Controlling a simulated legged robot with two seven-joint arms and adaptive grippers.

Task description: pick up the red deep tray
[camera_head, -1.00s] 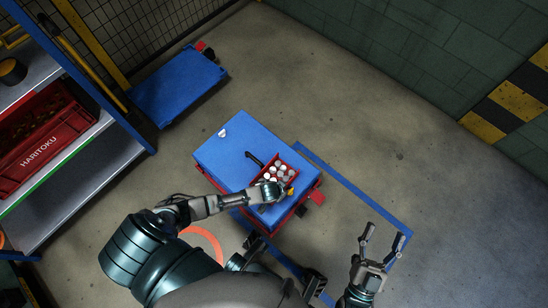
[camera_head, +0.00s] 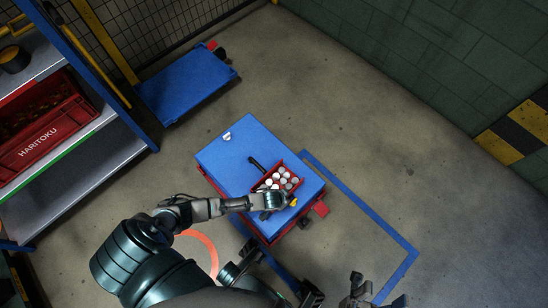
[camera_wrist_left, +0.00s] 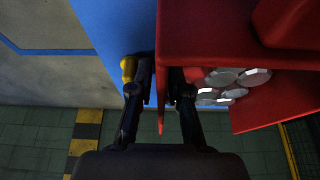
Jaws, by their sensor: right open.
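The red deep tray (camera_head: 262,185) sits on the blue top of a cart, holding several white-grey round parts (camera_head: 281,178). It fills the right of the left wrist view (camera_wrist_left: 215,45). My left gripper (camera_head: 268,212) is at the tray's near side. In the left wrist view its dark fingers (camera_wrist_left: 160,85) straddle a red tray wall, one outside over the blue top, one on the inner side near the parts. Whether they press on the wall is unclear. My right gripper (camera_head: 376,290) is open and empty at the bottom edge, partly cut off, away from the tray.
The blue-topped cart (camera_head: 224,160) has a dark handle-like item (camera_head: 256,163) and a yellow item (camera_head: 293,202) near the tray. A shelf with a red HARITOKU bin (camera_head: 45,130) stands left. Another blue cart (camera_head: 185,85) is behind. Floor to the right is clear.

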